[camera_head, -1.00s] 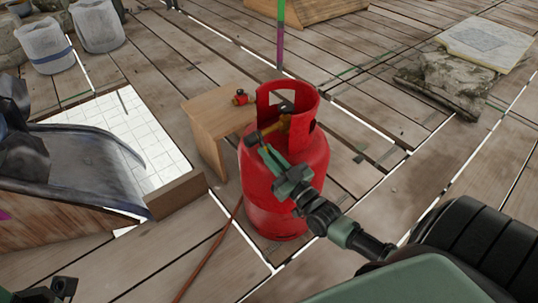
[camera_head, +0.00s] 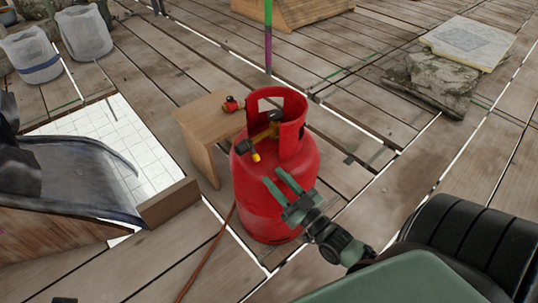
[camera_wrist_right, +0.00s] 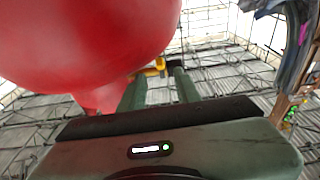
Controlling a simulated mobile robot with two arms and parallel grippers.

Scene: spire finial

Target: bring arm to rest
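A red gas cylinder (camera_head: 262,205) stands upright on the planks in the head view, with a brass valve (camera_head: 262,135) and a yellow-tipped black fitting (camera_head: 250,150) inside its collar. My right gripper (camera_head: 274,176) is open and empty in front of the cylinder, below the valve. In the right wrist view its two fingers (camera_wrist_right: 160,90) are apart, with the red cylinder (camera_wrist_right: 90,40) large at the upper left and a yellow piece (camera_wrist_right: 155,69) beyond the fingertips. Only a dark sliver, probably my left gripper (camera_head: 65,300), shows at the bottom edge; its fingers are hidden.
A wooden stool (camera_head: 205,122) with a small red fitting (camera_head: 232,104) stands behind the cylinder. A red hose (camera_head: 208,262) lies on the planks.

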